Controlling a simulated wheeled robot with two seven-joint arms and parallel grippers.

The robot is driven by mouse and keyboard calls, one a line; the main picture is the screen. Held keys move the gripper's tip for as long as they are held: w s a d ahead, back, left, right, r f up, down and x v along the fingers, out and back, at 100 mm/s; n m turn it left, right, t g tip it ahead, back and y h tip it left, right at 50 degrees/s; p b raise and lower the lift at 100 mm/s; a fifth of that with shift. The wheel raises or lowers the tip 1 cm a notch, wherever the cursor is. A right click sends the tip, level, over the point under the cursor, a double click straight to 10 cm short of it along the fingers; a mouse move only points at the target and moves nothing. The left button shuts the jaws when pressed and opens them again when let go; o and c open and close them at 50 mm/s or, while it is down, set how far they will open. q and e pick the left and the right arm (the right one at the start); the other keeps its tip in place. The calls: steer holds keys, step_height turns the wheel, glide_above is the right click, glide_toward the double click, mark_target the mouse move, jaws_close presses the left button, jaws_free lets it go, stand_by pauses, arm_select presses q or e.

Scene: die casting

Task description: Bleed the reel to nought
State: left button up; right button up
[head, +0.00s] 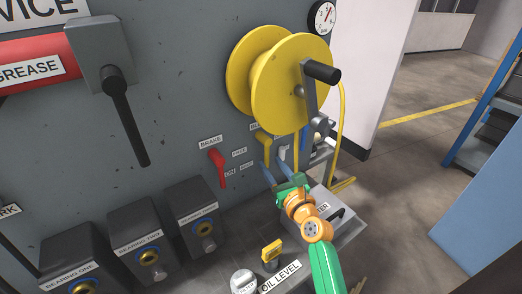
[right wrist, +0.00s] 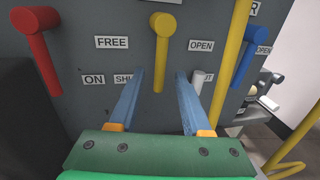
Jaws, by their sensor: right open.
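The yellow hose reel (head: 292,85) with its black crank handle (head: 322,72) stands on the grey panel in the head view. A round gauge (head: 322,17) sits above it to the right. Below the reel is a yellow lever (right wrist: 162,50), hanging nearly straight down between small labels, one reading OPEN; it also shows in the head view (head: 263,142). My right gripper (right wrist: 161,76) is open with blue fingers, one on each side of the lever's lower end in the wrist picture. I see no contact, and the depth gap is unclear. My left gripper is out of view.
A red lever (right wrist: 38,50) labelled BRAKE in the head view is left of the yellow one, tilted. A blue lever (right wrist: 249,52) is to the right. A yellow hose (right wrist: 230,62) runs down between them. Bearing boxes (head: 138,240) and a yellow-handled fitting (head: 271,250) stand lower left.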

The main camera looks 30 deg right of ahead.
mark_target(268, 158)
steer(key=w, duration=0.4)
steer(key=shift+d+r, duration=0.15)
steer(key=shift+w, duration=0.25)
steer(key=shift+s+r, duration=0.1)
steer(key=shift+s, duration=0.2)
jaws_close()
stand_by(0.7)
